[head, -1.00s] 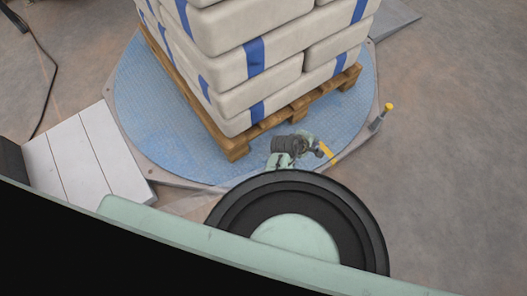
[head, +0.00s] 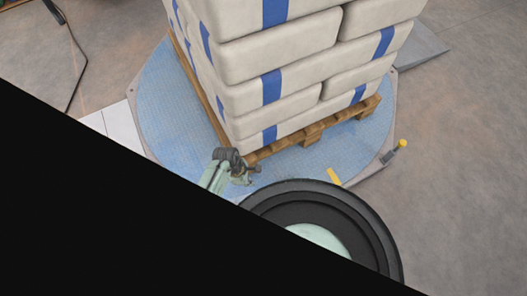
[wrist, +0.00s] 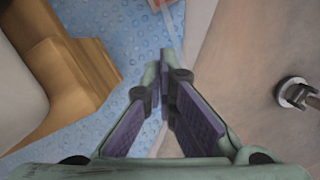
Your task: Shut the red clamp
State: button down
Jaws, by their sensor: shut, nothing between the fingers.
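My gripper (head: 252,177) is small in the head view, low beside the near corner of the pallet, above the blue round plate. In the wrist view my gripper (wrist: 166,75) has its purple-padded fingers brought together at the tips, with nothing held. The fingers point over the edge between the blue plate and the bare floor. A large black area hides the lower left of the head view.
A wooden pallet (head: 310,134) bears stacked pale sacks (head: 290,55) with blue stripes on the blue plate (head: 190,110). A yellow-topped post (head: 396,151) stands at the plate's right edge. A yellow strip (head: 334,177) lies nearer. Open floor (head: 465,170) is at right.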

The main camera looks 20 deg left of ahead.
jog(key=b+x, duration=1)
jog(key=shift+f, duration=0.25)
jog(key=d, duration=0.1)
jog(key=w+d, duration=0.1)
jog(key=shift+w+d+r+b, duration=0.2)
jog(key=shift+d+b, duration=0.1)
jog(key=shift+d, duration=0.1)
jog(key=shift+w+d, duration=0.2)
jog(key=shift+d, duration=0.2)
jog(key=shift+w+d, duration=0.25)
jog(key=shift+d, duration=0.05)
jog(key=shift+w+d+p, duration=0.3)
jog(key=shift+w+d, duration=0.25)
jog(key=shift+w, duration=0.15)
jog(key=shift+w+d+p, duration=0.25)
jog(key=shift+w+d, duration=0.3)
jog(key=shift+w, duration=0.2)
